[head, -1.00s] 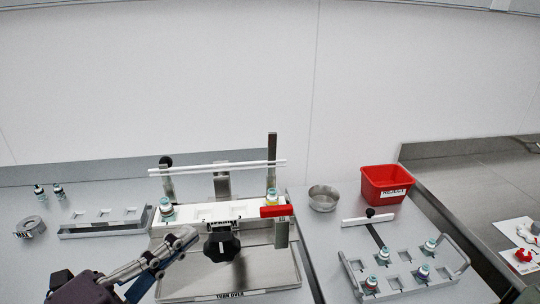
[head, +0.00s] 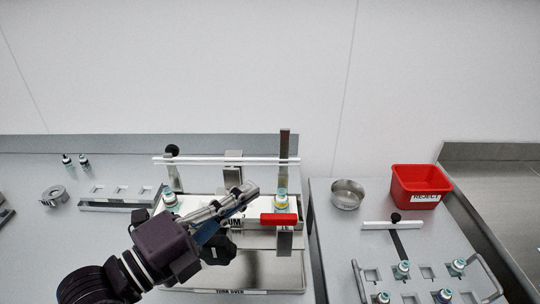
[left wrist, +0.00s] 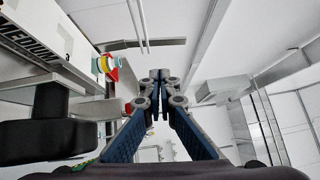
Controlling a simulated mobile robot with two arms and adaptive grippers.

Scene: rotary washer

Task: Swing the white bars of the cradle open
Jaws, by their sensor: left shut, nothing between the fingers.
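The cradle (head: 188,205) is a pale block in a metal stand, with a teal-capped vial at its left end (head: 171,201) and another at its right end (head: 281,201). Two thin white bars (head: 226,160) lie side by side across the back, above the cradle. My left gripper (head: 252,188) is shut and empty, in front of the bars and over the cradle's right half, hiding part of it. In the left wrist view its closed fingertips (left wrist: 159,76) are right of a vial (left wrist: 105,66). I cannot tell its exact gap to the bars. My right gripper is not in view.
A red handle (head: 280,219) is at the cradle's right end, and a black knob (head: 218,250) is at its front. A metal post (head: 284,150) rises behind the right vial. A steel bowl (head: 347,193), red reject bin (head: 420,184) and vial rack (head: 425,277) stand right.

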